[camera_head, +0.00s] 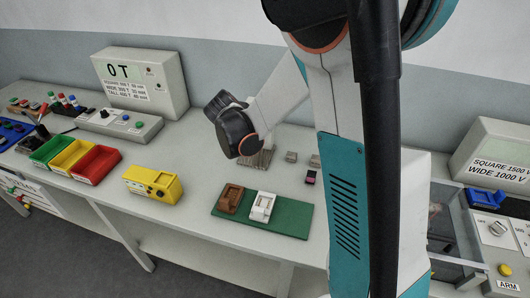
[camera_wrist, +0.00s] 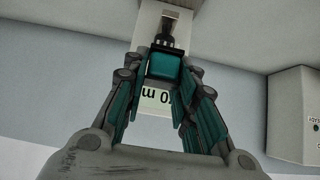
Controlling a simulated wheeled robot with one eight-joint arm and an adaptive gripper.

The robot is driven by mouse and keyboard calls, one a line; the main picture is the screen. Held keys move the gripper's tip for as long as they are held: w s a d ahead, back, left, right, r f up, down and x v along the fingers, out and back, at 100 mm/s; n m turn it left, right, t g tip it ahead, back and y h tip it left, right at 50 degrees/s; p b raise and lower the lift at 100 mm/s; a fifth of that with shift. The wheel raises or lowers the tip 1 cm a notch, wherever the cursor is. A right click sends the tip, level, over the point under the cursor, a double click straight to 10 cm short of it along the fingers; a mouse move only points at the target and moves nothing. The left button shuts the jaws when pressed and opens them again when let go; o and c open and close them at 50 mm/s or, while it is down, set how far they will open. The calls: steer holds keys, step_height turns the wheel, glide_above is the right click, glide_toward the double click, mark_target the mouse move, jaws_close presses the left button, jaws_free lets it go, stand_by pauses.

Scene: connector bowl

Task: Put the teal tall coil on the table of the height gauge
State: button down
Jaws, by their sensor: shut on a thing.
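The teal tall coil (camera_wrist: 165,66) shows in the wrist view as a teal block between the fingertips of my gripper (camera_wrist: 164,76). The gripper is shut on it. A pale upright part, seemingly the height gauge (camera_wrist: 152,22), stands behind the coil with a black probe-like part (camera_wrist: 167,41) just beyond the coil's top end. A lit display with upside-down writing (camera_wrist: 157,98) shows between the fingers. I cannot tell whether the coil touches anything but the fingers. In the head view my arm hides the gripper's fingers and the coil.
In the head view a green mat (camera_head: 285,219) carries a brown fixture (camera_head: 231,198) and a white fixture (camera_head: 262,206). A yellow box (camera_head: 152,184), coloured trays (camera_head: 97,164) and a display unit (camera_head: 142,82) stand at left. Small blocks (camera_head: 291,156) lie near the arm. A labelled tester (camera_head: 494,165) stands at right.

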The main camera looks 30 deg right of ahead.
steer(key=b, duration=0.4)
glide_toward(255, 156)
steer(key=shift+w+d+f, duration=0.85)
steer(key=shift+w+d, duration=0.15)
steer(key=shift+d, duration=0.1)
steer(key=w+d+b, duration=0.1)
steer(key=w+d+f, duration=0.1)
steer(key=d, duration=0.1)
steer(key=shift+w+f+b, duration=0.1)
steer(key=shift+w+b, duration=0.3)
steer(key=shift+a, duration=0.15)
steer(key=shift+f, duration=0.2)
steer(key=c, duration=1.3)
jaws_free()
steer(key=shift+r, duration=0.1)
